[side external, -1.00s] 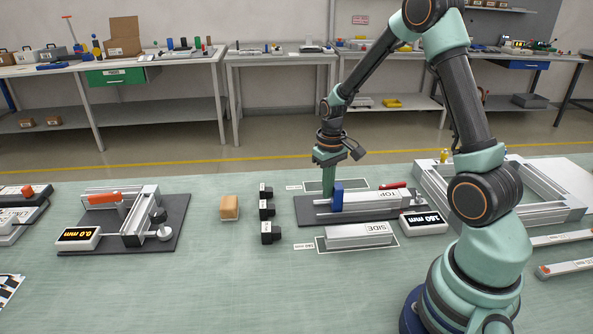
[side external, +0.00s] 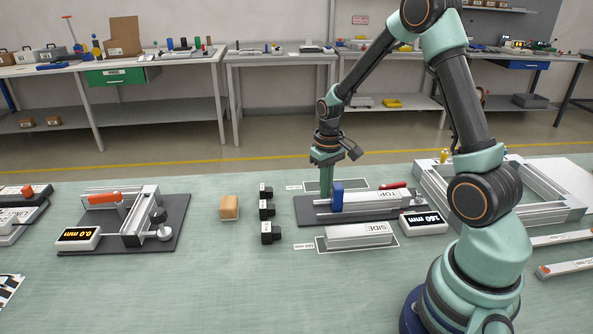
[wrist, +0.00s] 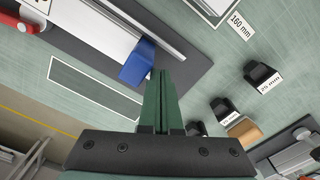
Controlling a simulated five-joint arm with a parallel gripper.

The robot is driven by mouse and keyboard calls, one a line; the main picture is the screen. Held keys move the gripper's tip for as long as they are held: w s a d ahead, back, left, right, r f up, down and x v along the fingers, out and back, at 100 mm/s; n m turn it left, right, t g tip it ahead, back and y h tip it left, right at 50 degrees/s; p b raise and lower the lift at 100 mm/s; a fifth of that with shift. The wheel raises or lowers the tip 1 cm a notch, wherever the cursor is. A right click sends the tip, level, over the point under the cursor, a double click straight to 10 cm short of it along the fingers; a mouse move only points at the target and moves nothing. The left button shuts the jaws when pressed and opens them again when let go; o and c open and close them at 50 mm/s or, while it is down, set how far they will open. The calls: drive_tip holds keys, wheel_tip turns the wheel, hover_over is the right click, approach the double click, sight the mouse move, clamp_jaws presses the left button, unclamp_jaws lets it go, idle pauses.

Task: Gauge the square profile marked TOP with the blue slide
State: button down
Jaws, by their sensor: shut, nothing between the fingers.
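The square profile marked TOP (side external: 375,203) lies in the dark gauge at the middle right of the bench. The blue slide (side external: 337,196) stands at the profile's left end; I cannot tell whether they touch. The slide also shows in the wrist view (wrist: 139,62). My gripper (side external: 326,190) is shut and empty, pointing down just left of the blue slide. In the wrist view my gripper (wrist: 161,75) is close beside the slide, and any contact is unclear.
The profile marked SIDE (side external: 360,235) lies on an outlined pad in front of the gauge. Several black blocks (side external: 266,209) and a tan block (side external: 229,207) stand to the left. A second gauge (side external: 180,225) reading 0.0 mm is farther left. An aluminium frame (side external: 440,190) is at the right.

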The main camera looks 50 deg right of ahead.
drive_tip(key=shift+w+a, duration=0.2)
drive_tip(key=shift+w, duration=0.05)
wheel_tip(320, 180, up, 7)
idle(0.7)
drive_tip(key=s+a+r+n+t, duration=0.1)
drive_tip(key=s+a+r+t, duration=0.1)
drive_tip(key=s+a+r, duration=0.2)
drive_tip(key=s+a+r+n+t, duration=0.2)
drive_tip(key=s+a+r, duration=0.3)
drive_tip(key=a+r, duration=0.3)
drive_tip(key=shift+s+a+r+t, duration=0.25)
drive_tip(key=shift+a+r+t, duration=0.15)
drive_tip(key=shift+a+t, duration=0.55)
